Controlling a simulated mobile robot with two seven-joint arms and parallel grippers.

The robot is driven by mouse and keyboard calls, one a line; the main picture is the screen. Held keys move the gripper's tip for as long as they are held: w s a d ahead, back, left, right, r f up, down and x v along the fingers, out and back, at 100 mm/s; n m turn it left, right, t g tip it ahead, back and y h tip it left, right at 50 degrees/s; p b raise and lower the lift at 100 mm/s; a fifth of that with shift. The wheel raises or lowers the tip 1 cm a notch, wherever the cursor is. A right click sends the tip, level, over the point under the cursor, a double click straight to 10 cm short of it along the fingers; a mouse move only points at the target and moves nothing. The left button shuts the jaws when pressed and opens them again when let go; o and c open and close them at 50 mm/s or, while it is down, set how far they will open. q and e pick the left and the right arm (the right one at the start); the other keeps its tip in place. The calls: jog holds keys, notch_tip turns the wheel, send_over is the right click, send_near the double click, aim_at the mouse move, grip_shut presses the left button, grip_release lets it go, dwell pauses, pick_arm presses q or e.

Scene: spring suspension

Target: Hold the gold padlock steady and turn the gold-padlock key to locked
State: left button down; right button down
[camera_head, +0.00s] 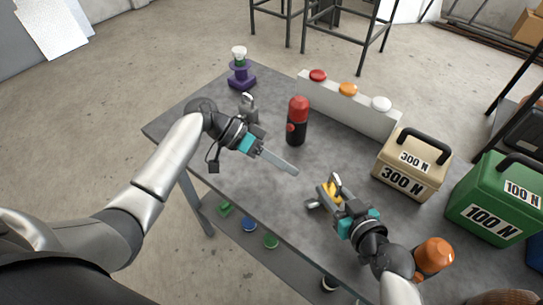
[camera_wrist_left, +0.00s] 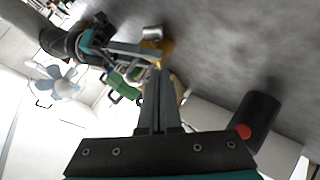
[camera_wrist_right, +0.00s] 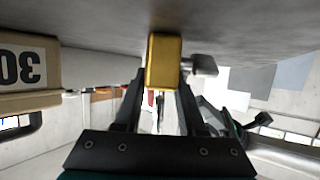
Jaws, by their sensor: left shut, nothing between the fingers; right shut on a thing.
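The gold padlock (camera_head: 327,193) is near the front edge of the table, with its grey shackle showing above it. My right gripper (camera_head: 328,196) is shut on it, and the gold body (camera_wrist_right: 164,60) sits between the fingertips in the right wrist view. A grey key-like piece (camera_head: 312,204) sticks out from its side; it also shows in the right wrist view (camera_wrist_right: 204,65) and the left wrist view (camera_wrist_left: 152,32). My left gripper (camera_head: 296,172) is shut and empty, to the left of the padlock and apart from it. The key's turn position cannot be told.
A red-topped black cylinder (camera_head: 297,121) stands behind my left gripper. A grey padlock (camera_head: 248,103) and purple stand (camera_head: 241,78) are at the far left. A button box (camera_head: 345,106), tan weight (camera_head: 411,166) and green weight (camera_head: 498,200) line the back and right.

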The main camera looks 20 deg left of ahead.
aim_at(314, 198)
pick_arm(q)
jog(key=x, duration=0.3)
jog(key=shift+d+f, duration=0.2)
jog(key=shift+d, duration=0.1)
jog(key=shift+s+d+f, duration=0.15)
jog(key=shift+s+f, duration=0.2)
jog(key=shift+f, duration=0.15)
jog(key=shift+s+d+f, duration=0.2)
jog(key=shift+s+f, duration=0.2)
jog(key=shift+f, duration=0.1)
jog(key=shift+s+d+f, duration=0.2)
jog(key=shift+s+f, duration=0.05)
jog(key=shift+f, duration=0.2)
